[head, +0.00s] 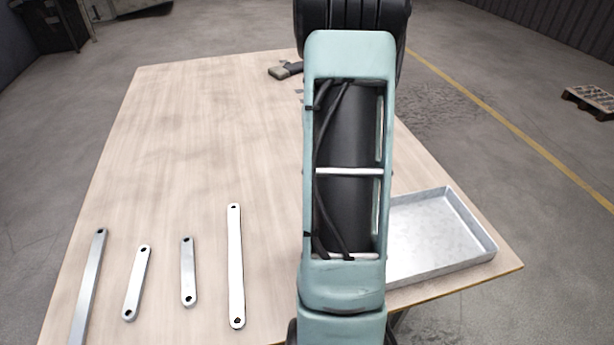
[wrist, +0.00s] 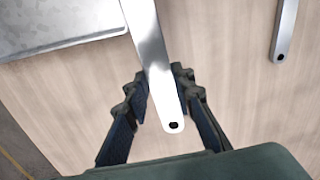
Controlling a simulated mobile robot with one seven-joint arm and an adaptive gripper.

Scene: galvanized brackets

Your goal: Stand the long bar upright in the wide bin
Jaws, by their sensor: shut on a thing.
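The wide bin (head: 444,266) is a shallow grey metal tray at the table's right front. My arm hides its left part in the head view. Its edge also shows at the top left of the wrist view (wrist: 70,48). My gripper (wrist: 160,78) is shut on the long bar (wrist: 158,62), a silver strip with a dark hole near its rounded lower end. The bar runs up out of the wrist view, so its far end and full length are hidden. I cannot tell its exact tilt. In the head view my arm hides the gripper and this bar.
Several other bars lie on the wooden table (head: 200,130) at left: a long white one (head: 236,265), two short ones (head: 188,270) (head: 137,283), and a long one (head: 89,285) at far left. A brush (head: 285,71) lies at the back. The table's middle left is clear.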

